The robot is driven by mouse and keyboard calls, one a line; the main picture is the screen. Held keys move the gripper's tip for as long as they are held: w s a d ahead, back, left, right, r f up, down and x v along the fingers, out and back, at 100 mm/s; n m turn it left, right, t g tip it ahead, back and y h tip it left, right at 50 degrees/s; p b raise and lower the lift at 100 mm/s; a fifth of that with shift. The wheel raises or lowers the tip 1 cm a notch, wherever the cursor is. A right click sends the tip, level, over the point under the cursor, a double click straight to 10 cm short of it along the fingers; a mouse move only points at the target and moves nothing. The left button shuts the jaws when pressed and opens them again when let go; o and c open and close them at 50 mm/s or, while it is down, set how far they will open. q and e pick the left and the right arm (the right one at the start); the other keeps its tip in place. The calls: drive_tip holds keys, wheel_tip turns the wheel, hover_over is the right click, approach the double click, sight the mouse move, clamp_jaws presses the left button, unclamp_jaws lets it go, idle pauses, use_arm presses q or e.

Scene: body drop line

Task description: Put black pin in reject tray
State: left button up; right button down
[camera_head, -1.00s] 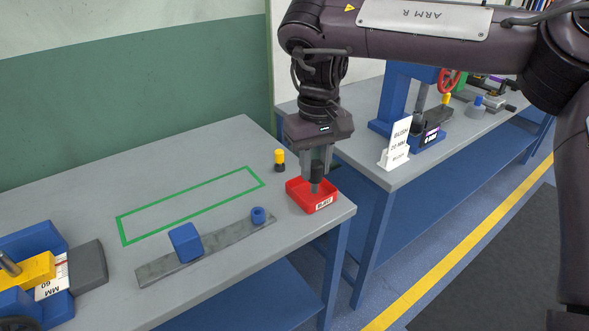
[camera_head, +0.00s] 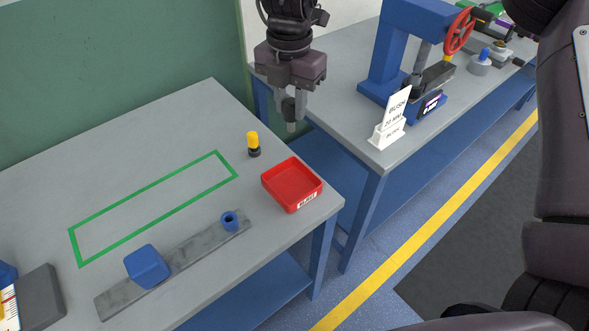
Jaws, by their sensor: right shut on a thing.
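The red reject tray (camera_head: 291,205), with a white label on its front, sits at the right end of the near grey table. Its visible floor is empty. My right gripper (camera_head: 290,110) is shut on the black pin (camera_head: 292,126), whose dark upper part is between the fingers and whose greyer lower end points down. In the picture the pin hangs above and behind the tray, apart from it, near the table's back right edge. The fingers partly hide the pin. My left gripper is not in view.
A yellow-and-black pin (camera_head: 253,143) stands left of the tray. A blue block (camera_head: 147,266) and blue ring (camera_head: 230,220) are on a grey bar (camera_head: 185,262). The green outlined area (camera_head: 150,208) is empty. A white sign (camera_head: 391,122) stands on the other table.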

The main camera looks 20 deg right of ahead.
sight(291, 130)
drive_tip(key=shift+w+n, duration=0.35)
drive_tip(key=shift+n, duration=0.35)
drive_tip(key=f, duration=0.7)
drive_tip(key=shift+s+f+b, duration=0.2)
drive_tip(key=shift+f+b, duration=0.1)
drive_tip(key=shift+b, duration=0.1)
wheel_tip(291, 130, down, 12)
drive_tip(key=shift+w+r+p, duration=0.1)
drive_tip(key=shift+r+p, duration=0.1)
drive_tip(key=shift+p, duration=0.8)
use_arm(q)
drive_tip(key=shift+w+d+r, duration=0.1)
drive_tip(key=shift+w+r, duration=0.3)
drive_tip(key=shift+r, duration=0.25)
use_arm(e)
drive_tip(key=shift+f, duration=0.2)
drive_tip(key=shift+f, duration=0.15)
drive_tip(key=c, duration=1.1)
unclamp_jaws()
drive_tip(key=shift+c, duration=0.2)
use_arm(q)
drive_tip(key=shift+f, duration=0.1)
